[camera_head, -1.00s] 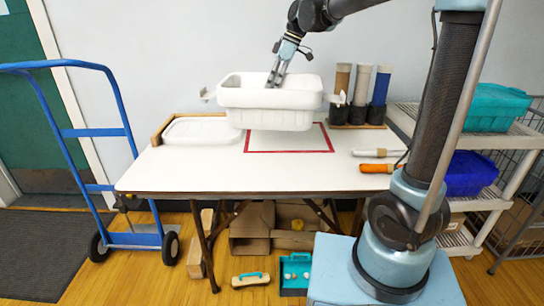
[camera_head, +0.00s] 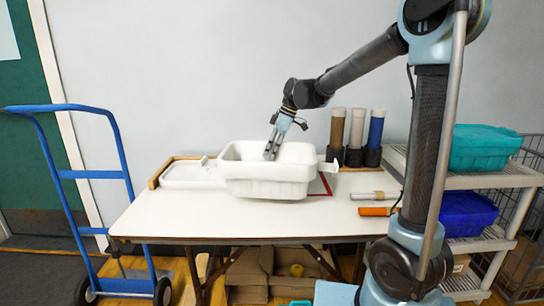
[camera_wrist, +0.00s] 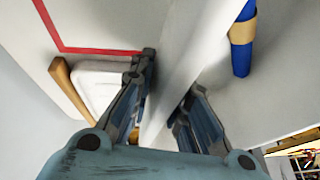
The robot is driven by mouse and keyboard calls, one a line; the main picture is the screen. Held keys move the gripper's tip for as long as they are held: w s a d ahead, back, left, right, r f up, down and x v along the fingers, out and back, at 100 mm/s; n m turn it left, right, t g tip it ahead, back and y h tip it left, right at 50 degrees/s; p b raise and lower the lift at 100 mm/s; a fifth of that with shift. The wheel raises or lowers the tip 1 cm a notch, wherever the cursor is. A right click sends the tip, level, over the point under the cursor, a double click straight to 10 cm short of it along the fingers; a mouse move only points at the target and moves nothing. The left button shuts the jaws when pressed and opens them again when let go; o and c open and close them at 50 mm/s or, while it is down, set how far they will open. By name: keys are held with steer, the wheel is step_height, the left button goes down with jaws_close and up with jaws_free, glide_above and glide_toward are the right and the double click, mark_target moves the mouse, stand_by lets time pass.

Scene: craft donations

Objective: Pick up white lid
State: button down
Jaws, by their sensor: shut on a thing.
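The white lid (camera_head: 190,174) lies flat on the left of the table, against a wooden edge piece. It also shows in the wrist view (camera_wrist: 98,85). My gripper (camera_head: 270,154) reaches into a white bin (camera_head: 268,188) to the right of the lid. In the wrist view, the fingers of my gripper (camera_wrist: 168,88) are on either side of the bin's thin white wall (camera_wrist: 188,60). The bin stands upright at or just above the table, covering most of the red outline; I cannot tell whether its base touches. It hides the lid's right end.
Three tubes (camera_head: 357,130) stand in black holders behind the bin. A white roll and an orange-handled item (camera_head: 376,211) lie on the right. A blue hand truck (camera_head: 92,175) stands left. The table's front (camera_head: 240,220) is clear. Shelves with teal and blue bins stand right.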

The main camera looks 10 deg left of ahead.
steer(key=shift+f, duration=1.15)
steer(key=c, duration=1.5)
jaws_free()
steer(key=shift+c, duration=0.2)
